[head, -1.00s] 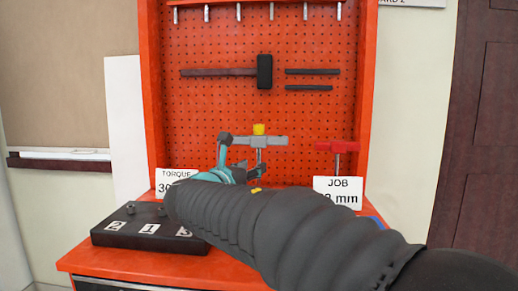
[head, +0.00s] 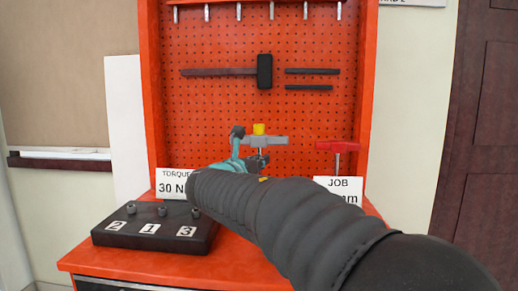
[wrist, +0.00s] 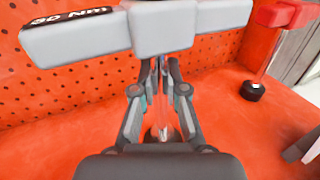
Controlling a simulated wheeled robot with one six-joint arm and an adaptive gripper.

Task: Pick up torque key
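The torque key is a grey T-handled tool (head: 268,141) with a yellow cap, standing upright at the back of the bench. In the wrist view its pale handle (wrist: 165,30) spans the top, marked "30 Nm" on the left part. Its thin shiny shaft runs down toward the bench. My gripper (wrist: 160,72) is low under the handle, with its fingers drawn in on both sides of the shaft, and looks shut on it. In the head view my gripper (head: 249,148) and arm partly hide the key's left side and lower part.
A TORQUE card (head: 173,183) and a black block (head: 155,229) numbered 2, 1, 3 are at left. The orange pegboard (head: 215,115) rises close behind.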

